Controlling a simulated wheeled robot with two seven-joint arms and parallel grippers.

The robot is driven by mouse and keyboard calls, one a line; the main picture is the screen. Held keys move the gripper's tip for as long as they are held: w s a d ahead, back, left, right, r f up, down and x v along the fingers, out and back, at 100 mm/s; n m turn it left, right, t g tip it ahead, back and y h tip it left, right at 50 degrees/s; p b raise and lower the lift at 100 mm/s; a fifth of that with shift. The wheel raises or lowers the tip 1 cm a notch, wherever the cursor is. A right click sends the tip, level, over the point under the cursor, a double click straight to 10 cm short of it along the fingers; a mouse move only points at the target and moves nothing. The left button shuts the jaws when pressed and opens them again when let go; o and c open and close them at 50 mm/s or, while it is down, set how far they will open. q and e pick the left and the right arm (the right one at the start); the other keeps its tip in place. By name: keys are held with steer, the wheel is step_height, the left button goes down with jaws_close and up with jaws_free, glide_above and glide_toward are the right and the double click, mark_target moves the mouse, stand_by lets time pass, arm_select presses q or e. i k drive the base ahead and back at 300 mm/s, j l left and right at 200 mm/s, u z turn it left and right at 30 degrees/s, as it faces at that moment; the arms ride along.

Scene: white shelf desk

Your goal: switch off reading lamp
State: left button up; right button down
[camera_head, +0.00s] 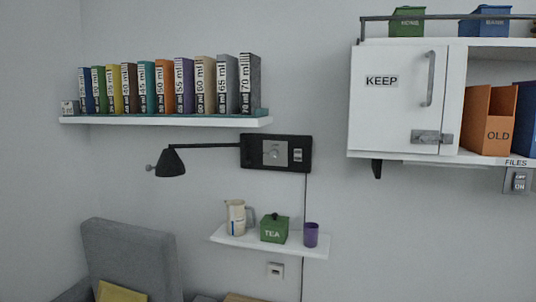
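The black reading lamp shade (171,164) hangs at the end of a thin dark arm, below the book shelf. A small round knob (151,168) sticks out at the left of the shade. The lamp arm runs right to a black wall plate (248,149) with a light square panel (275,153) and a small pale labelled part at its right. I cannot tell whether the lamp is lit; no clear glow shows. Neither of my grippers is in view.
A white shelf (160,121) with several books is above the lamp. A small shelf (312,250) below holds a jug (238,216), a green TEA box (273,230) and a purple cup (311,235). A white cabinet (385,110) is at right, a grey chair (130,255) lower left.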

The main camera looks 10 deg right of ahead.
mark_target(297, 152)
steer(key=i+l+u, duration=0.2)
steer(key=i, duration=0.3)
steer(key=i+l+u, duration=0.2)
steer(key=i, duration=0.3)
